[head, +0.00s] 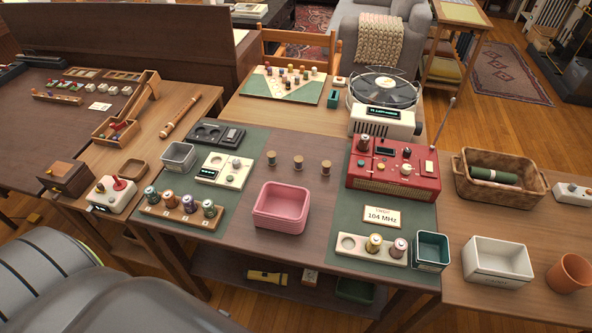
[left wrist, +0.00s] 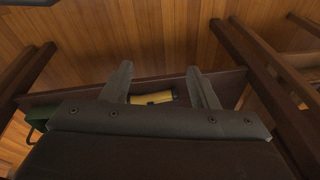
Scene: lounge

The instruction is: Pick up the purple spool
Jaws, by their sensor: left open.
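The purple spool (head: 188,204) appears to be the third from the left, between a pale lilac-grey spool (head: 168,199) and a green one (head: 209,209). My left gripper (left wrist: 160,68) is open and empty in the left wrist view, over the floor and lower shelf, away from the rack. The spools do not show in that view. My right gripper is in neither view.

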